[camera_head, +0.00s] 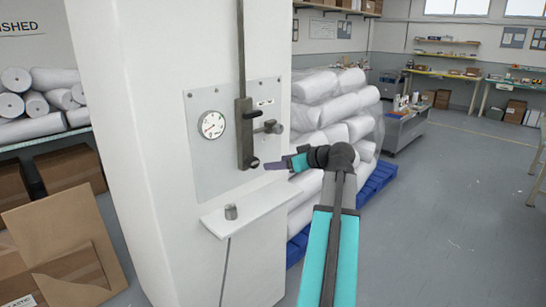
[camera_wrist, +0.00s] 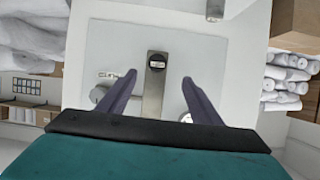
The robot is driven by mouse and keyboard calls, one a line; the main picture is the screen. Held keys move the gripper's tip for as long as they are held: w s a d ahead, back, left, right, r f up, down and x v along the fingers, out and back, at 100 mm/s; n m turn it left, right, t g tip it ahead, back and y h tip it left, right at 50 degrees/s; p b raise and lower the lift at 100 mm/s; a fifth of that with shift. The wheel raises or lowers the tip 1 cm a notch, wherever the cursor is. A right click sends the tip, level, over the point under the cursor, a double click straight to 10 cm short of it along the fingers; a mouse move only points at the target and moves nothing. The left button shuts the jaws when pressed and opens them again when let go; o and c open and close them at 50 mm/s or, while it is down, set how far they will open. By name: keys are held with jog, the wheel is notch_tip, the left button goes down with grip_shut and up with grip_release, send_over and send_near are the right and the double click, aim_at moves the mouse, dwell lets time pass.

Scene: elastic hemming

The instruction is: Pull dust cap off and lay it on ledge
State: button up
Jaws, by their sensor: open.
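A small grey cylinder that looks like the dust cap (camera_head: 231,212) stands upright on the white ledge (camera_head: 260,207), and its grey side shows at the top edge of the wrist view (camera_wrist: 215,9). A dark vertical fitting (camera_head: 243,132) is mounted on the grey panel above the ledge. Its lower end has a round, dark port (camera_head: 254,162), bare of any cap that I can see. My gripper (camera_head: 268,165) is open in front of this end. In the wrist view, the fitting (camera_wrist: 155,85) shows between my two separated, empty fingertips (camera_wrist: 158,80).
A round gauge (camera_head: 211,125) sits left of the fitting and a side knob (camera_head: 273,127) sticks out to its right. Wrapped white rolls (camera_head: 335,105) are stacked on a blue pallet (camera_head: 380,177) behind my arm. The floor to the right is clear.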

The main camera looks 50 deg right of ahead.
aim_at(255, 162)
jog(key=shift+s+d+r, duration=0.1)
jog(key=shift+d+r, duration=0.2)
jog(key=shift+r, duration=0.3)
jog(key=shift+w, duration=0.25)
jog(key=p+x, duration=0.3)
jog(key=x, duration=1)
jog(key=shift+w+f+p, duration=0.2)
jog(key=shift+w+p, duration=0.05)
jog(key=shift+p, duration=0.05)
jog(key=c, duration=1.3)
jog(key=shift+o, duration=0.2)
jog(key=shift+s, duration=0.15)
